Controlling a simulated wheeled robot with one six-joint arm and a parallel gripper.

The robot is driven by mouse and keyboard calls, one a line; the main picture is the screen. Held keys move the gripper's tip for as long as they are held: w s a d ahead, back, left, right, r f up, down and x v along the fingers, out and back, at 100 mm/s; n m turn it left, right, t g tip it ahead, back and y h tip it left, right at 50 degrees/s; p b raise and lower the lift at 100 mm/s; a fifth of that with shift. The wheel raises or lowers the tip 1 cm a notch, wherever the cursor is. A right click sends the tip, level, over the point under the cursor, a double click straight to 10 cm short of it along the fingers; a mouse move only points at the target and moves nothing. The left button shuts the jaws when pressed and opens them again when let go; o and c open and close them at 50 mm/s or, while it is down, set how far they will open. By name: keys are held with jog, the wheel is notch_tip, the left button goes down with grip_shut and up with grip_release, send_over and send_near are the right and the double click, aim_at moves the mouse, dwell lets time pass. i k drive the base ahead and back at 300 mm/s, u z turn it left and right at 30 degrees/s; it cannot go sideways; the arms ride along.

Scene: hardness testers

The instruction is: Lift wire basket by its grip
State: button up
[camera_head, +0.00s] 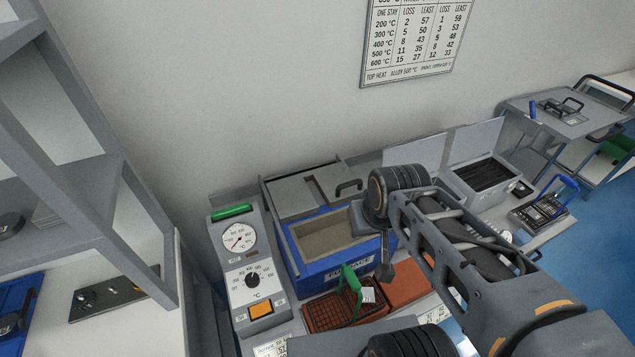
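A wire basket (325,314) of orange-brown mesh stands in front of the furnace (335,266), near the bottom middle. Its upright green grip (351,283) rises at its right part, with a small pale tag beside it. A second, dark wire basket (540,213) with a blue grip (566,184) stands on the bench at the right. My arm reaches in from the lower right, and its dark joints cover part of the furnace and bench.
A grey control box (245,258) with a dial and orange switch stands left of the green-gripped basket. Orange-brown bricks (408,284) lie at its right. A grey box (487,180) with a raised lid stands farther right. Shelving fills the left; a trolley (565,118) stands at back right.

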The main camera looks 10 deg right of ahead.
aim_at(355, 284)
jog(key=k, duration=1.25)
jog(key=u, duration=0.3)
jog(key=i, duration=0.8)
jog(key=z, duration=0.35)
jog(key=k, duration=1.05)
jog(key=u, duration=0.3)
jog(key=i, duration=0.65)
jog(key=u, duration=0.45)
